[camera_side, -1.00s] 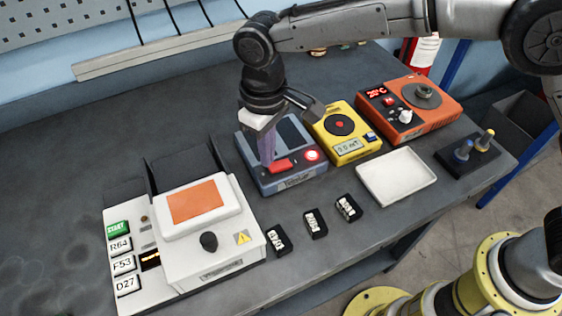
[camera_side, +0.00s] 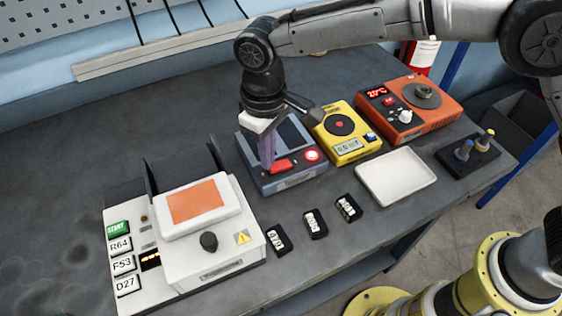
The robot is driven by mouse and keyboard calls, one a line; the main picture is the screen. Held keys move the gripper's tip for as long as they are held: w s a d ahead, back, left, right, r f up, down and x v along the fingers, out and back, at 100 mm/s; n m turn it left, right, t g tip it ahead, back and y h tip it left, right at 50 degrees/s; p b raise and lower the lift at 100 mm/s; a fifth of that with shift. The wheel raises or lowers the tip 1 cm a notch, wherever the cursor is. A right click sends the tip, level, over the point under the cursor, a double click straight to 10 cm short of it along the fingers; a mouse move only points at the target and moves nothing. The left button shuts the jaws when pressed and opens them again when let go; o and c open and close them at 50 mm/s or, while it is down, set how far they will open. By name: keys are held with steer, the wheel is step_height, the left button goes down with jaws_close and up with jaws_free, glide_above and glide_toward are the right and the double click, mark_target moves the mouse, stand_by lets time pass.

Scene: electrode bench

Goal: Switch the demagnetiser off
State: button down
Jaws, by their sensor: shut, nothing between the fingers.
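The demagnetiser appears to be the blue-grey box (camera_side: 305,178) in the middle of the bench, with a dark top plate, a red rocker switch (camera_side: 282,166) and a round red lamp (camera_side: 312,156) that looks lit. Its front label is too small to read. My gripper (camera_side: 268,166) points down over the box, shut and empty. Its fingertips are at the left end of the red switch. I cannot tell whether they touch it, and they hide part of the box's top.
A yellow meter (camera_side: 358,152) and an orange hotplate (camera_side: 440,120) stand to the right. A white tray (camera_side: 397,195) and several small black blocks (camera_side: 315,222) lie in front. A white machine with an orange window (camera_side: 195,200) stands at left. The far-left bench is clear.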

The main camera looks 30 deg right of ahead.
steer(key=shift+f, duration=0.65)
stand_by(0.3)
step_height(320, 180, up, 6)
stand_by(0.7)
stand_by(0.4)
